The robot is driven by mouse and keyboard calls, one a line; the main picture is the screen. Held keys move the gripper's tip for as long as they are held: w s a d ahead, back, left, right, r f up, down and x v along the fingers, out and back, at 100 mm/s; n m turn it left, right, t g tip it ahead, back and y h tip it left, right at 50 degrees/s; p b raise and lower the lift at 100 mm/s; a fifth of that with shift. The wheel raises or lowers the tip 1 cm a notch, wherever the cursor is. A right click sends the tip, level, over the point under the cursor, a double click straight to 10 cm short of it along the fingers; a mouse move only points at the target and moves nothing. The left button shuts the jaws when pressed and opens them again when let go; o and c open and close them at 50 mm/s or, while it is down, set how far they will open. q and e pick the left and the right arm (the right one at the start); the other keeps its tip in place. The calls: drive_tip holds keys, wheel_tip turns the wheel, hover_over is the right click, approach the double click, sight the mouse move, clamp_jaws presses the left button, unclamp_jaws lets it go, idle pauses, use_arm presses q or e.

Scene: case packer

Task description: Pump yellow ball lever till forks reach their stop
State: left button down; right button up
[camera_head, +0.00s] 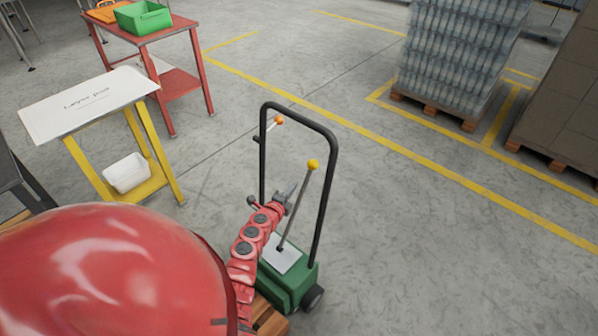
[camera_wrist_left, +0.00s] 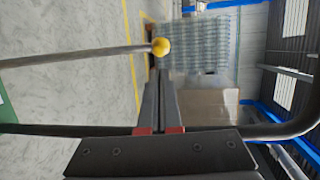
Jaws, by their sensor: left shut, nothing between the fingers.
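The yellow ball (camera_head: 313,165) tops a thin grey lever (camera_head: 298,208) that leans up from the green base (camera_head: 290,285) of the truck. In the left wrist view the ball (camera_wrist_left: 160,46) sits just beyond my fingertips, with the lever running off left. My left gripper (camera_head: 290,190) is shut and empty, beside the lever and lower than the ball. Its closed fingers (camera_wrist_left: 160,88) point toward the ball; whether they touch it I cannot tell. My red arm hides part of the truck. The forks are not clearly visible. My right gripper is not in view.
A black hoop handle (camera_head: 327,190) surrounds the lever. A smaller orange ball knob (camera_head: 279,120) sits at its left. A yellow stand (camera_head: 150,150) and red cart (camera_head: 180,85) stand left. A wrapped pallet load (camera_head: 460,50) stands back right. Floor right of the truck is clear.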

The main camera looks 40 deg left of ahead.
sight(310, 167)
use_arm(q)
drive_tip(key=b+x, duration=0.8)
drive_tip(key=x, duration=0.4)
drive_tip(key=shift+w+f, duration=0.1)
drive_tip(key=shift+f, duration=0.1)
drive_tip(key=shift+w, duration=0.4)
drive_tip(key=shift+w+r, duration=0.1)
drive_tip(key=shift+b, duration=0.3)
